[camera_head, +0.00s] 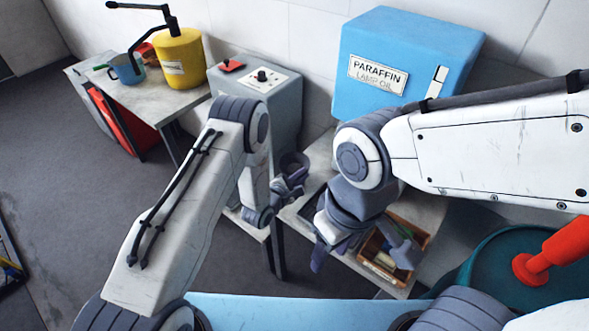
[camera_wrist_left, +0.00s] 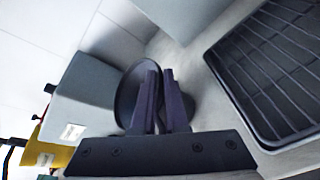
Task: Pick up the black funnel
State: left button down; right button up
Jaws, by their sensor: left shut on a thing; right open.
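The black funnel (camera_head: 294,160) shows as a dark round mouth by my left gripper (camera_head: 290,184), over the table end near the grey box. In the left wrist view the funnel (camera_wrist_left: 127,97) is a black round shape behind and left of the fingers, partly hidden by them. My left gripper (camera_wrist_left: 160,78) is shut on the funnel, with its two fingers close together. I cannot tell whether the funnel touches the table. My right gripper (camera_head: 362,256) is open and empty, hanging in front of the wooden tray.
A grey control box (camera_head: 262,98) and a blue paraffin box (camera_head: 400,62) stand behind. A black rack tray (camera_wrist_left: 272,75) lies right of the funnel. A wooden tray (camera_head: 420,234) holds small items. A yellow can (camera_head: 180,58) stands on the left table. A teal drum (camera_head: 490,262) is at right.

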pick_arm(q)
jog(key=shift+r, duration=0.1)
notch_tip(320, 180, up, 9)
jog(key=shift+f+b, duration=0.2)
jog(key=shift+b, duration=0.75)
jog(key=shift+r, duration=0.6)
jog(key=shift+r, duration=0.1)
